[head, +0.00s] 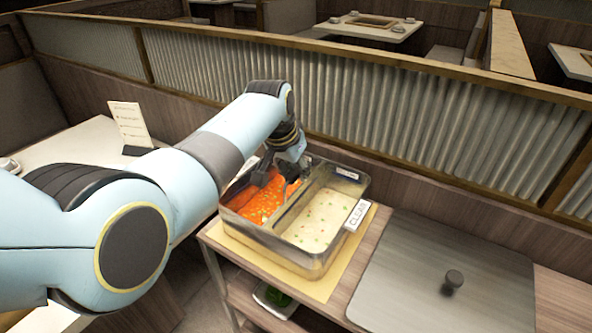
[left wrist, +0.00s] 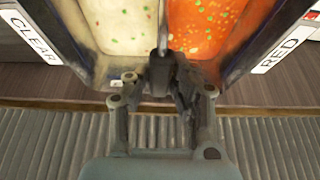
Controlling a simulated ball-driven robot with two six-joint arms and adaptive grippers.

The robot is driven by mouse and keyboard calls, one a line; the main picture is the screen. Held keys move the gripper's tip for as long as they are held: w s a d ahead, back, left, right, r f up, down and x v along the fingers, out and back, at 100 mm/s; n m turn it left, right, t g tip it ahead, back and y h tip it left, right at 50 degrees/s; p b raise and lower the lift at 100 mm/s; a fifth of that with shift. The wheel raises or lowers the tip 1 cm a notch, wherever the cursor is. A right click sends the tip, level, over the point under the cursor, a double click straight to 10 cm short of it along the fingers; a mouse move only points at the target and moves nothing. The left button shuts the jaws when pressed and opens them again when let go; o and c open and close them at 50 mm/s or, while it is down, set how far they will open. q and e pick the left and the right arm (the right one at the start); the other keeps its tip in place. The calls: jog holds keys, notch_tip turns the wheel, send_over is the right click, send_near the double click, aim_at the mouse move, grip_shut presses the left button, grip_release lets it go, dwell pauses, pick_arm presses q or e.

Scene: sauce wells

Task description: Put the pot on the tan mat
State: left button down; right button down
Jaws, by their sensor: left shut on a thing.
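The pot (head: 318,262) is a metal rectangular pot with a divider, orange-red broth on the left and pale broth on the right in the head view. It sits over the tan mat (head: 352,262), whose bare edge shows at the front and right. I cannot tell whether a small gap remains beneath it. My left gripper (head: 284,180) reaches in from the far side and is shut on the pot at its divider. In the left wrist view the fingers (left wrist: 166,68) close at the divider's end, between the two broths. My right gripper is not in view.
A grey lid-like panel with a dark knob (head: 453,279) lies on the counter to the right. A corrugated metal partition (head: 400,120) stands behind. A table with a menu card (head: 130,124) is at the left. A green item (head: 275,297) sits on the shelf below.

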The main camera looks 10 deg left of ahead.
pick_arm(q)
jog(key=shift+f, duration=0.2)
dwell(0.6)
jog(key=c, duration=1.1)
grip_release()
jog(key=shift+o, duration=1.4)
jog(key=shift+s+f, duration=0.2)
jog(key=shift+f, duration=0.05)
jog(key=o, duration=0.5)
jog(key=shift+r, duration=0.1)
jog(key=shift+o, duration=0.2)
jog(key=shift+w, duration=0.1)
jog(key=shift+r, duration=0.1)
jog(key=shift+r, duration=0.8)
notch_tip(320, 180, up, 9)
jog(key=shift+r, duration=0.15)
